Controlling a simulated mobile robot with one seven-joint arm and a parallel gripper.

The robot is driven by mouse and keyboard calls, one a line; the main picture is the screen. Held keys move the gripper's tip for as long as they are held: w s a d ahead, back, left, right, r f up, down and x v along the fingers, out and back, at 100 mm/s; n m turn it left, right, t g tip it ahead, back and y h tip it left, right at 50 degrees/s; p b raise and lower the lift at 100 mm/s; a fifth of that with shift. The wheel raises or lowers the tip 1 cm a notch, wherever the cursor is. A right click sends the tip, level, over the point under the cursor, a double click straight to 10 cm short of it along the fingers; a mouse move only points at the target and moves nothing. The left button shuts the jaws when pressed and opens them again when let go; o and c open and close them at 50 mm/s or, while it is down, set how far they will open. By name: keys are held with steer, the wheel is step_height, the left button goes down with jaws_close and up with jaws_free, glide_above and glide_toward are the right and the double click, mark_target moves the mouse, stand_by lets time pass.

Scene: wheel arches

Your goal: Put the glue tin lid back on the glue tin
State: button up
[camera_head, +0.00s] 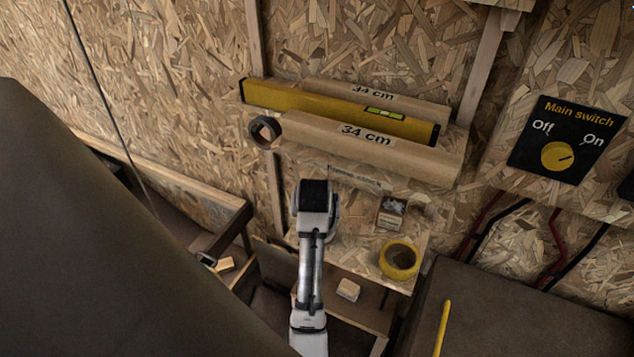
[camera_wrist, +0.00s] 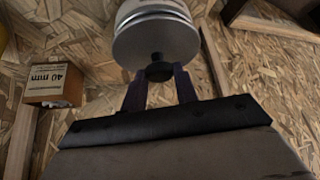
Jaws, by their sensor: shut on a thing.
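In the wrist view, my gripper (camera_wrist: 160,80) has its two dark purple fingers closed around the black knob of a grey, disc-shaped glue tin lid (camera_wrist: 150,38). The knob faces my gripper. Directly behind the lid is the pale, round body of the glue tin (camera_wrist: 145,5), cut off by the top edge. The lid looks lined up with the tin, but I cannot tell whether it is fully seated or slightly apart. In the head view, my arm's wrist hides the fingers, lid and tin at the small wall shelf.
On the shelf beside my arm are a small cardboard box (camera_head: 391,212), marked 40 mm in the wrist view (camera_wrist: 56,84), and a yellow tape roll (camera_head: 399,260). Above are a yellow level (camera_head: 335,110) and 34 cm wooden pieces (camera_head: 375,135). A dark tape roll (camera_head: 264,131) hangs left.

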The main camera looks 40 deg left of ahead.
steer(key=shift+f, duration=0.1)
steer(key=shift+f, duration=0.35)
steer(key=o, duration=1)
steer(key=shift+c, duration=0.2)
steer(key=shift+r, duration=0.2)
steer(key=p+v, duration=0.1)
steer(key=v, duration=1.1)
steer(key=shift+r, duration=0.25)
